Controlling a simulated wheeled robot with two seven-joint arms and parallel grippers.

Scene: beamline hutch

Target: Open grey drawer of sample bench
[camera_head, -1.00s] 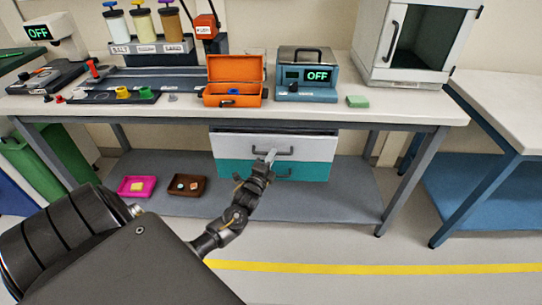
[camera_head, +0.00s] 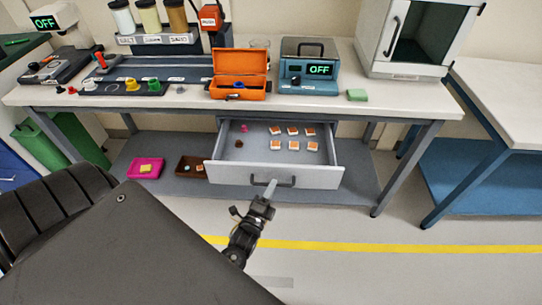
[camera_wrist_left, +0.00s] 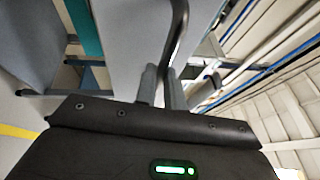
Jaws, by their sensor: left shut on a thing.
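The grey drawer (camera_head: 240,172) under the sample bench (camera_head: 180,97) stands pulled out, its inside showing from above. Several small orange-and-white pieces (camera_head: 292,138) lie in it, with a pink piece (camera_head: 244,128) and a brown round piece (camera_head: 238,144) at its left. My left gripper (camera_head: 270,188) is at the dark bar handle (camera_head: 285,183) on the drawer front and is shut on it. The left wrist view shows the fingers (camera_wrist_left: 162,85) around the handle (camera_wrist_left: 178,35). The teal drawer below is hidden in the head view. My right gripper is not in view.
A pink tray (camera_head: 134,172) and a brown tray (camera_head: 183,173) sit on the lower shelf, left of the drawer. An orange case (camera_head: 240,93) and a blue device reading OFF (camera_head: 308,88) stand on the bench top. Open floor with a yellow line (camera_head: 400,246) lies in front.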

